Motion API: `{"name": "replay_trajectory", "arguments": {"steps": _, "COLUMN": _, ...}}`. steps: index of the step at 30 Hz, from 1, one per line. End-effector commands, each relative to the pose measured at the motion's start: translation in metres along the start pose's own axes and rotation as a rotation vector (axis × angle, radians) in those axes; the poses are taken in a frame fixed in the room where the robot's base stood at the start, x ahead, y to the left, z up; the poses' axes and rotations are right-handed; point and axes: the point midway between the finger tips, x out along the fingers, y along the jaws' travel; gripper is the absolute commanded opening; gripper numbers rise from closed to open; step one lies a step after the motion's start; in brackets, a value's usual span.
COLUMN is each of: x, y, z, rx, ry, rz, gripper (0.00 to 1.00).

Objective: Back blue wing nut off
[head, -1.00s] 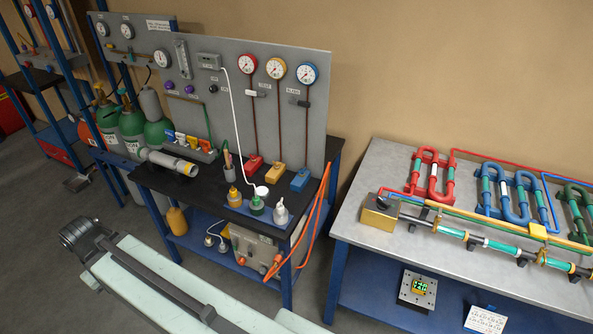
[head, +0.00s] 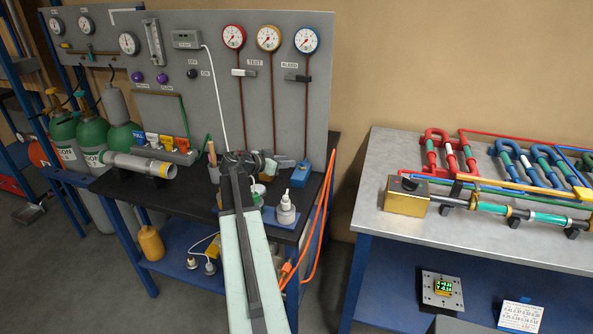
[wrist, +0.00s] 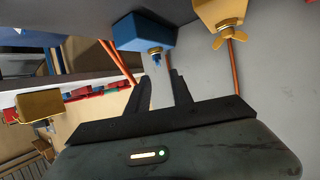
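The blue block (wrist: 146,32) is at the top middle of the wrist view, with a small blue wing nut (wrist: 156,59) on a brass stud on its near face. My gripper (wrist: 158,84) is open, its two dark fingers apart with nothing between them. The wing nut lies just beyond the fingertips, in line with the gap, and does not appear touched. In the head view the blue block (head: 305,183) stands on the black bench top below the blue gauge. Its wing nut cannot be made out there.
A yellow block (wrist: 217,13) with a brass wing nut sits close beside the blue block. A white bottle (head: 286,210) stands in front of the blue block. Orange hoses (head: 322,215) hang at the bench's right end. A grey table (head: 390,170) with coils is at right.

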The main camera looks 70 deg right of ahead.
Motion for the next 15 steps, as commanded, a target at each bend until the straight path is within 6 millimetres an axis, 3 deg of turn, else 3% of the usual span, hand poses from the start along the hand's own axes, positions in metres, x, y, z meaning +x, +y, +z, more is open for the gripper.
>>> {"name": "replay_trajectory", "arguments": {"steps": 5, "x": 0.012, "y": 0.003, "z": -0.001, "rx": 0.002, "ry": -0.002, "rz": 0.007, "gripper": 0.27}}
{"name": "replay_trajectory", "arguments": {"steps": 15, "x": 0.073, "y": 0.005, "z": 0.0, "rx": 0.003, "ry": -0.003, "rz": 0.012, "gripper": 0.27}}
